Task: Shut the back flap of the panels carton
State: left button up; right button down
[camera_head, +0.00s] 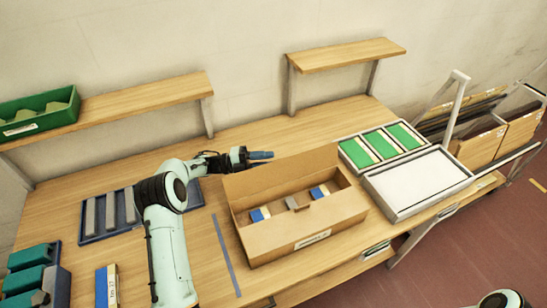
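The panels carton (290,235) is an open brown box in the middle of the bench, with a white label on its front. Its back flap (275,177) stands up along the far edge, so the carton is open at the top. Blue, white and brown pieces and a grey one show inside. My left gripper (262,155) is just behind and above the flap, pointing right. Its fingers look close together with nothing between them. Whether it touches the flap is unclear. Part of my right arm shows at the bottom right corner; its gripper is out of view.
Right of the carton are a tray of green panels (352,155) and a white-topped tray (420,182). Left are a blue tray with grey bars (90,235), teal bins (30,258) and a small blue-and-white box (107,287). Two shelves hang above the bench's back.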

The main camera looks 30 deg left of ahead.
pick_arm(q)
jog(key=shift+x, duration=1.25)
jog(key=shift+f, duration=0.1)
grip_shut()
dwell(0.4)
